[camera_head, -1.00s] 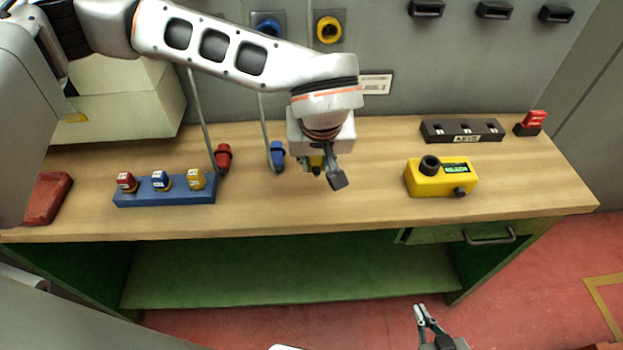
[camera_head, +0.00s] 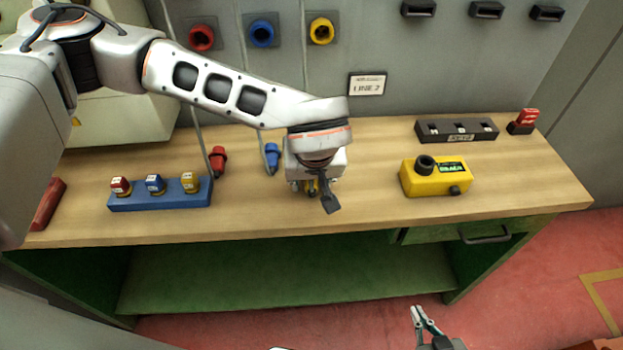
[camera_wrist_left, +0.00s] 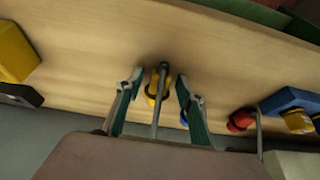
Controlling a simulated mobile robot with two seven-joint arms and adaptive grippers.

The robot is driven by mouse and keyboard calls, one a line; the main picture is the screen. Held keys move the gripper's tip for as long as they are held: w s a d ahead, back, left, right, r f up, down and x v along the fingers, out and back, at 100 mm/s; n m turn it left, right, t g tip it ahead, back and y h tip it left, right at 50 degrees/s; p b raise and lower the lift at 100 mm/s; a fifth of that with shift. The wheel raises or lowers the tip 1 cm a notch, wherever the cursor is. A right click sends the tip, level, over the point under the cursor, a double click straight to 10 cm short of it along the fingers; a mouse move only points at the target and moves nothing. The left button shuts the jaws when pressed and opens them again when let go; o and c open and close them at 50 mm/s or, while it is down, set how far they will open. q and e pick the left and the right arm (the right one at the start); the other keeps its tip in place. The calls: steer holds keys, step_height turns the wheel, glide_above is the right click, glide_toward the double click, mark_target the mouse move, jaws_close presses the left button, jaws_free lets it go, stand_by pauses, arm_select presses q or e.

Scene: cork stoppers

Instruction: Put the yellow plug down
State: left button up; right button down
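The yellow plug (camera_head: 311,187) is largely hidden under my left gripper (camera_head: 318,196) in the head view, low over or on the wooden bench. In the left wrist view the yellow plug (camera_wrist_left: 154,90), with its grey cord, stands between the two fingers of my left gripper (camera_wrist_left: 160,86). The fingers are spread, with gaps on both sides of the plug. Whether the plug's end touches the bench top is hard to tell. My right gripper (camera_head: 418,311) is at the bottom edge of the head view, in front of the bench, empty, its fingertips slightly apart.
The blue plug (camera_head: 272,158) and red plug (camera_head: 217,161) stand to the left on the bench (camera_head: 330,222). A blue rack (camera_head: 160,198) with small stoppers is farther left. A yellow tester (camera_head: 436,178) and a black block (camera_head: 457,131) are at right. The bench between is clear.

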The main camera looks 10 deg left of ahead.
arm_select(q)
steer(key=shift+r, duration=0.45)
steer(key=v, duration=1.1)
steer(key=shift+s+r, duration=0.2)
steer(key=shift+s, duration=0.05)
steer(key=shift+d, duration=0.1)
stand_by(0.8)
